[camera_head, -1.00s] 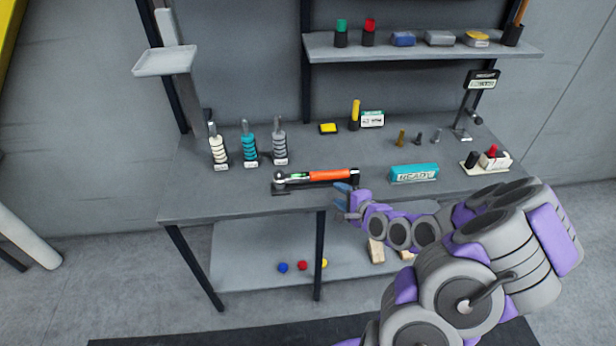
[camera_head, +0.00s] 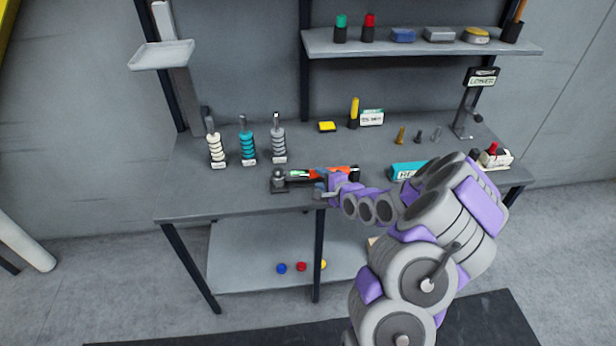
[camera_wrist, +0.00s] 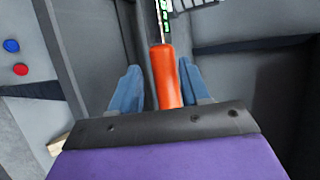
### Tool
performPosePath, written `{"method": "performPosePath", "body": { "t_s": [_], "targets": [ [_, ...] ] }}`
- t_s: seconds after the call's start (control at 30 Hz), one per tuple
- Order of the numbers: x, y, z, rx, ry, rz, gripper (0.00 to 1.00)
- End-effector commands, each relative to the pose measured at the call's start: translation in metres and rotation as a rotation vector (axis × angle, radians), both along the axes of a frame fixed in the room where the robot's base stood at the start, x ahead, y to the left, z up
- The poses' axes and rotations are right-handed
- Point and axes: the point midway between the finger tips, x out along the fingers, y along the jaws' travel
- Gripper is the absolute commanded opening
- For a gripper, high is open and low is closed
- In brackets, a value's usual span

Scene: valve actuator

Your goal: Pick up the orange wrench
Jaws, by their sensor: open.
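The orange wrench (camera_head: 345,169) lies on the workbench near its front edge, its dark head at the left end. My gripper (camera_head: 322,184) is at the wrench, and my purple and grey arm hides part of its handle. In the wrist view the orange handle (camera_wrist: 164,76) runs between the two blue fingers of my gripper (camera_wrist: 161,88). A gap shows on the left of the handle, while the right finger is close to it. The jaws are open; I cannot tell whether the right finger touches.
The workbench (camera_head: 220,200) has bare room at the left front. Ringed posts (camera_head: 247,142) stand behind the wrench. A teal box (camera_head: 405,169) is to the right, partly behind my arm. A shelf (camera_head: 380,48) is above. Small balls (camera_head: 301,267) lie on the lower shelf.

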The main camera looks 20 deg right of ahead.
Motion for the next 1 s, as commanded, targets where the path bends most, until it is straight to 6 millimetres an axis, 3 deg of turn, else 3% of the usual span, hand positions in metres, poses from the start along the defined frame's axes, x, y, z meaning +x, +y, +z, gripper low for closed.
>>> {"method": "performPosePath", "body": {
  "t_s": [0.3, 0.67, 1.0],
  "targets": [
    [0.038, 0.002, -0.014, -0.004, -0.001, 0.003, 0.46],
    [0.045, 0.003, -0.014, -0.002, -0.001, 0.001, 0.46],
    [0.045, 0.002, -0.015, -0.001, 0.001, 0.000, 0.14]
  ]
}}
